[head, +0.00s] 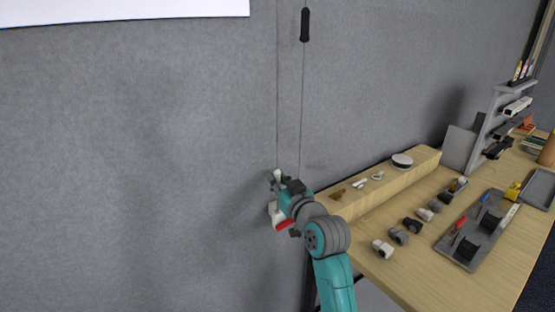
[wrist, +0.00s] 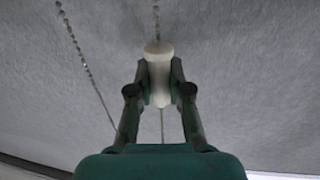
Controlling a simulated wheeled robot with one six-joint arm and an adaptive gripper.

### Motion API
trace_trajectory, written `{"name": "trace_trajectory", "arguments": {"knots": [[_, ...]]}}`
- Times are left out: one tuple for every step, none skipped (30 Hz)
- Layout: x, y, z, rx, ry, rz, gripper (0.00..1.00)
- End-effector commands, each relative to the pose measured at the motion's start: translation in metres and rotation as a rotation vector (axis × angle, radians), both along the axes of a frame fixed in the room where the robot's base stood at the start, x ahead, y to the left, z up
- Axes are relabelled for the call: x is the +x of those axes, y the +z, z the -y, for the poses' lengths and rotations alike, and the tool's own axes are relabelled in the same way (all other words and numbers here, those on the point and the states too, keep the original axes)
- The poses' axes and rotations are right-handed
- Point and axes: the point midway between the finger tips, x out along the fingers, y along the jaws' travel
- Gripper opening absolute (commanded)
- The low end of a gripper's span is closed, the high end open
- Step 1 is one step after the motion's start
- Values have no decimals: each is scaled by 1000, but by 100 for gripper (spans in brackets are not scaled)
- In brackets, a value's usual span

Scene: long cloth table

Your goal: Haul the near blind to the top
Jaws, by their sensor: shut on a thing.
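The near blind (head: 120,9) shows as a white sheet at the top left of the head view, with its lower edge high on the grey wall. Two thin cords hang down the wall to the right of it. A black pull (head: 305,25) sits high on the right cord. A white pull (wrist: 158,75) is on the other cord. My gripper (head: 279,182) is low at the wall in the head view. In the wrist view my gripper (wrist: 159,90) is shut on the white pull, with a finger on each side.
A wooden table (head: 405,284) stands to the right of my arm. It bears a raised wooden ledge (head: 393,186), several small dark and white parts, a grey tray (head: 460,262) and a grey rack (head: 489,125). The wall left of my gripper is clear.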

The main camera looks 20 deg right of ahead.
Motion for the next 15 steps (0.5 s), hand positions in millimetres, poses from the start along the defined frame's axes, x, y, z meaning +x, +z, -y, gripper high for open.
{"name": "trace_trajectory", "arguments": {"knots": [[1, -15, 0, 0, 1, -20, 0], [1, -17, 0, 0, 1, -20, 0], [1, -20, -1, 0, 2, -21, 0], [1, -21, -1, -1, 2, -21, 0], [1, -23, -1, -1, 2, -21, 0], [1, -24, -1, -1, 2, -21, 0], [1, -25, -1, -1, 2, -21, 0], [1, -25, -1, -1, 2, -21, 0], [1, -26, -1, -1, 2, -21, 0], [1, -26, -1, -1, 2, -21, 0], [1, -26, -1, -1, 2, -21, 0], [1, -26, -1, -2, 2, -22, 0], [1, -26, -1, -2, 2, -22, 0], [1, -26, -1, -2, 2, -22, 0], [1, -26, -1, -1, 2, -22, 0]]}}
